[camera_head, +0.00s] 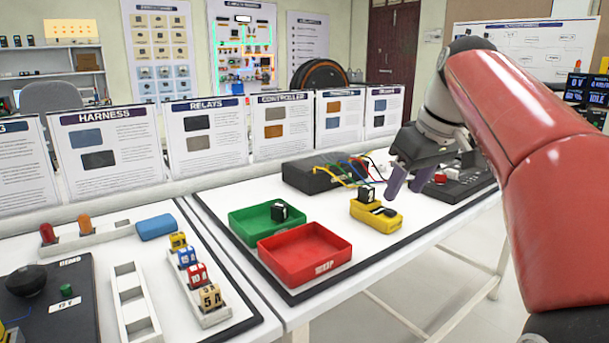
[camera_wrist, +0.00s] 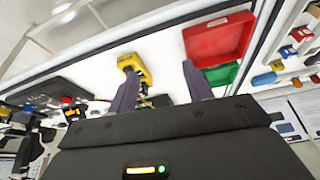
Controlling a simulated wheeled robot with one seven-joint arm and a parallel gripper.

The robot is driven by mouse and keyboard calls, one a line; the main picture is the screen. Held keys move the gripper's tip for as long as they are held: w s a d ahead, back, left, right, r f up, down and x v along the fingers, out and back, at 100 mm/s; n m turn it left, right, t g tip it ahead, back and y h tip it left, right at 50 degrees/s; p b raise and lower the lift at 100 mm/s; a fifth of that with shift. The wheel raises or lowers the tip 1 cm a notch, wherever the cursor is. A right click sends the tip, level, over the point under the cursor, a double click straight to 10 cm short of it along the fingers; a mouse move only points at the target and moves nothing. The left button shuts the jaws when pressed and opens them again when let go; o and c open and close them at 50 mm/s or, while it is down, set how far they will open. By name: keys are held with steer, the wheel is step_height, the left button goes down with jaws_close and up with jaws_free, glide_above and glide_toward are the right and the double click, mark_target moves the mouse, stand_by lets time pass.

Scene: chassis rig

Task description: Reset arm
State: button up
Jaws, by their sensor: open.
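My red arm reaches in from the right in the head view. My gripper (camera_head: 408,180) is open, its two dark purple fingers apart with nothing between them. It hangs above the right table, just right of the yellow device (camera_head: 376,216). In the wrist view the fingers of my gripper (camera_wrist: 160,88) spread over the white tabletop. The yellow device (camera_wrist: 133,66) shows there beside the left finger, partly hidden by it. The red tray (camera_wrist: 218,40) shows beyond the right finger.
A green tray (camera_head: 240,221) holding a small black block and an empty red tray (camera_head: 335,252) stand on the right table. Behind are a black box (camera_head: 305,177) with coloured wires and a black panel (camera_head: 470,185) with a red button. Upright info boards (camera_head: 283,145) line the back.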

steer(key=s+a+f+m+t+h, duration=0.1)
steer(key=s+f+m, duration=0.5)
steer(key=s+f, duration=1.6)
steer(key=shift+a+f+t+h, duration=0.4)
steer(key=shift+a+f+h, duration=0.1)
steer(key=shift+f+h, duration=0.1)
steer(key=shift+c, duration=0.4)
